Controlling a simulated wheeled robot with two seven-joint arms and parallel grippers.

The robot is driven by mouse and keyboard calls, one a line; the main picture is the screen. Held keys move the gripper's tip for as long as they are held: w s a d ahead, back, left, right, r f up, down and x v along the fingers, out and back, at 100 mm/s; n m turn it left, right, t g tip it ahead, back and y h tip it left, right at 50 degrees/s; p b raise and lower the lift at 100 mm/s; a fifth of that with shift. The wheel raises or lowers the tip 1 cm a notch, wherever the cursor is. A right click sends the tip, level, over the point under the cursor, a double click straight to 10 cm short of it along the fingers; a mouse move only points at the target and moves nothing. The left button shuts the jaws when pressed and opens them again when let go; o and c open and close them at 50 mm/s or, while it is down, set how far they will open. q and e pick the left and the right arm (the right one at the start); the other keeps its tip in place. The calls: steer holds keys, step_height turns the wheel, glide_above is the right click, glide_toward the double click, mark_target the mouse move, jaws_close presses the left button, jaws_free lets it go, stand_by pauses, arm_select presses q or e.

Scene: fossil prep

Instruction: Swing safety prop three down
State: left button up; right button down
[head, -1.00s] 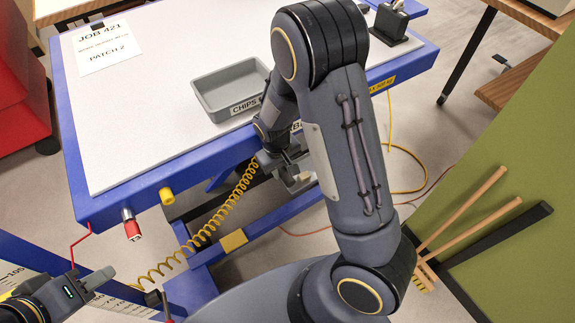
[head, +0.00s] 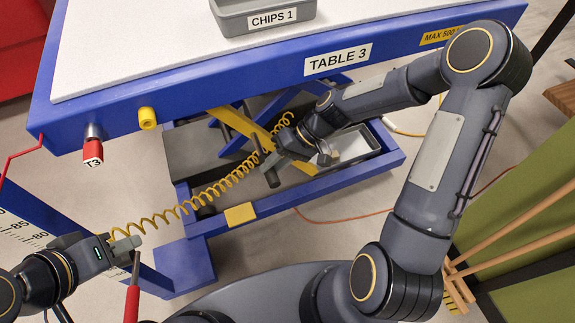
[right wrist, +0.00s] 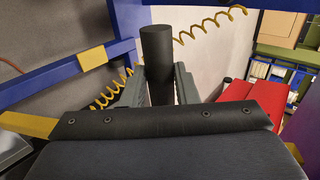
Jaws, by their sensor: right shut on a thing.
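The safety prop, a yellow bar (head: 239,127), slants under the blue-framed lift table labelled TABLE 3 (head: 337,59). My right gripper (head: 270,164) is under the table edge, at the lower end of the bar. It is shut on a black cylindrical handle (right wrist: 157,55), which stands up between the two grey fingers in the right wrist view. A yellow bar end (right wrist: 27,124) shows at the left there; its join to the handle is hidden. My left gripper (head: 128,244) is at lower left, apart from the prop; its jaw gap cannot be made out.
A yellow coiled hose (head: 190,205) runs from near my left gripper to under the table. A red T3 fitting (head: 92,150) and yellow knob (head: 147,118) sit on the table edge. The blue lower frame (head: 300,205) lies below. The CHIPS 1 tray (head: 265,15) is on top.

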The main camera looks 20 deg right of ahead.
steer(key=s+a+f+y+b, duration=0.1)
steer(key=a+f+y+b, duration=0.3)
steer(key=a+b, duration=0.6)
steer(key=y, duration=0.2)
steer(key=shift+a+g+y+b, duration=0.15)
steer(key=shift+g+y+b, duration=0.15)
steer(key=shift+g+b, duration=0.1)
steer(key=shift+s+f, duration=0.1)
steer(key=c, duration=1.5)
jaws_free()
steer(key=shift+o, duration=1.3)
steer(key=shift+a, duration=0.2)
steer(key=shift+o, duration=0.6)
steer(key=shift+d, duration=0.15)
